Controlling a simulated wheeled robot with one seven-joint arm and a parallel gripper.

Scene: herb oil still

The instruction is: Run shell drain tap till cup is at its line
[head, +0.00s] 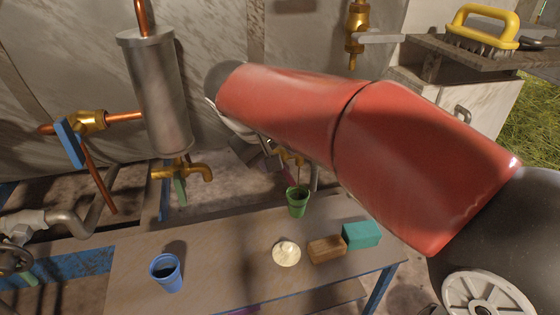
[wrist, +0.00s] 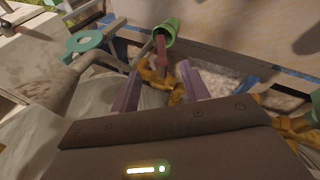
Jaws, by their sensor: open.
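A green cup (head: 298,201) stands on the bench below a brass tap (head: 290,158) partly hidden by my arm. The cup (wrist: 167,31) and this tap (wrist: 158,77) also show in the wrist view. The tap has a dark red handle (wrist: 161,48). My gripper (head: 265,152) is open beside this tap; its purple fingers (wrist: 158,68) stand either side of the handle and tap area. Contact cannot be told. Another brass tap (head: 184,172), with a green handle, sits under the steel cylinder (head: 158,95). The green cup's line and level cannot be made out.
A blue cup (head: 166,274), a pale round dish (head: 286,253), a brown block (head: 326,249) and a teal block (head: 361,235) are on the bench (head: 215,255). A blue-handled valve (head: 70,142) is at left. A yellow-handled brush (head: 482,30) lies on the shelf at upper right.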

